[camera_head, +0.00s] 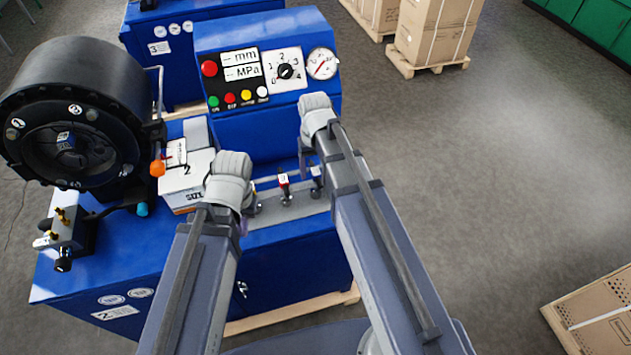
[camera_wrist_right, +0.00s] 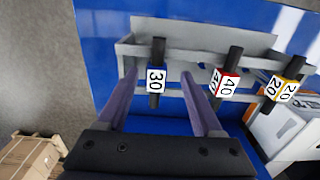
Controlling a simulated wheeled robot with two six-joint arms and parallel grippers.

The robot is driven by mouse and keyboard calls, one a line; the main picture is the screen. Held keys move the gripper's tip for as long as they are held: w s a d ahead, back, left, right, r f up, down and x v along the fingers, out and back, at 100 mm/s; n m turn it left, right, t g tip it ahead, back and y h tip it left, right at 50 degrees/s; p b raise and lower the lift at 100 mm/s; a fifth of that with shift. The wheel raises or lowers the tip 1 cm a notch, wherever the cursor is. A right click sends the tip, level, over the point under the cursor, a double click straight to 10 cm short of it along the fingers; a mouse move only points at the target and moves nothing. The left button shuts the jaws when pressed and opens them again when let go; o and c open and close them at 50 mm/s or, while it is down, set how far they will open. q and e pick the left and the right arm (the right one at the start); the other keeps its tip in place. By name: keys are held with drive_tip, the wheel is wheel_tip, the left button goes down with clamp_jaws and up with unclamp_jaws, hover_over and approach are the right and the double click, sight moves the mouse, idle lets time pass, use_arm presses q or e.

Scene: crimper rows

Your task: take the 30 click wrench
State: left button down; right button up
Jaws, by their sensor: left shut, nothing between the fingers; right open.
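The 30 click wrench (camera_wrist_right: 156,80) has a dark shaft and a white label. It stands in a grey rack (camera_wrist_right: 190,55) in the right wrist view. My right gripper (camera_wrist_right: 158,82) is open, with one purple finger on each side of this wrench and a gap on both sides. It also shows in the head view (camera_head: 312,172) over the right end of the rack, where it largely hides the 30 wrench. My left gripper (camera_head: 250,206) is near the rack's left end, shut and empty.
The red-marked 40 wrench (camera_wrist_right: 225,82) and yellow-marked 20 wrench (camera_wrist_right: 284,88) share the rack. The blue control panel (camera_head: 268,65) rises behind it. A white box (camera_head: 185,183) and black crimper head (camera_head: 75,120) stand left. Cartons (camera_head: 435,30) are on the floor.

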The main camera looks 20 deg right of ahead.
drive_tip(key=shift+f, duration=0.1)
drive_tip(key=f+b, duration=0.5)
drive_tip(key=shift+w+d+f, duration=0.1)
drive_tip(key=shift+w+d, duration=0.15)
drive_tip(key=shift+w, duration=0.05)
clamp_jaws()
idle(0.4)
